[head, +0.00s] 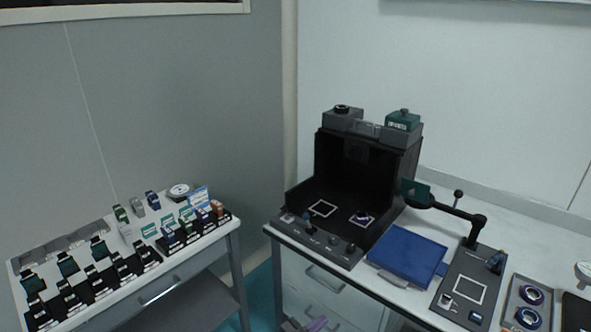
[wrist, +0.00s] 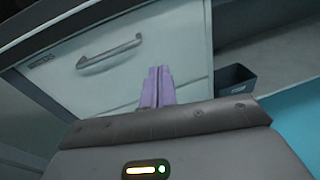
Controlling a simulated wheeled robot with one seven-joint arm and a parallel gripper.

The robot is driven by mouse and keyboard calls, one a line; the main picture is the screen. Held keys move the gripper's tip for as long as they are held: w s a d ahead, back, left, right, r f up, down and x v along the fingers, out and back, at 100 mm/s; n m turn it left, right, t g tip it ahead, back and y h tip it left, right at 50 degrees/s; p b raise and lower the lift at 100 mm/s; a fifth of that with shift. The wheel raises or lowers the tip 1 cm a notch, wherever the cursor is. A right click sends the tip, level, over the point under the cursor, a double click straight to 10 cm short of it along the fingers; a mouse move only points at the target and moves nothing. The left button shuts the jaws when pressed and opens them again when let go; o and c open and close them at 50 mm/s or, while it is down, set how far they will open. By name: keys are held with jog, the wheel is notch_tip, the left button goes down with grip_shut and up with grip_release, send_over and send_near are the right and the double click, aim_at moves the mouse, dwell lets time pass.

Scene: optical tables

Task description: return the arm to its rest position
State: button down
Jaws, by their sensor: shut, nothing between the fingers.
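My gripper (wrist: 158,72) shows in the wrist view as two purple fingers side by side, shut with nothing between them. It points toward a pale drawer front with a grey handle and appears apart from it. In the head view, the purple fingers of my gripper (head: 318,323) show at the bottom edge, low in front of the right table's drawers. The rest of my arm is mostly out of the head view.
The drawer handle (wrist: 109,54) juts out near my fingers. A dark open bin (wrist: 235,80) is to their right. The right table (head: 400,297) bears a black hooded instrument (head: 412,165) and a blue case (head: 407,254). The left table (head: 190,268) holds several watch-like items on stands.

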jog(key=s+d+r+m+g+y, duration=0.75)
jog(key=s+r+m+g, duration=0.4)
jog(key=m, duration=0.45)
jog(key=s+r+m+t+y+p, duration=0.1)
jog(key=s+r+m+p, duration=0.1)
jog(key=r, duration=0.6)
jog(key=s+r+m+t+y+p, duration=0.1)
jog(key=s+r+m+y+p, duration=0.1)
jog(key=r+p, duration=0.4)
jog(key=s+r+m+t+y+p, duration=0.1)
jog(key=s+r+m+y+p, duration=0.1)
jog(key=r, duration=0.8)
jog(key=s+d+m+p, duration=0.1)
jog(key=m+p, duration=0.1)
jog(key=m, duration=0.1)
jog(key=shift+s+p, duration=0.25)
jog(key=shift+p, duration=0.05)
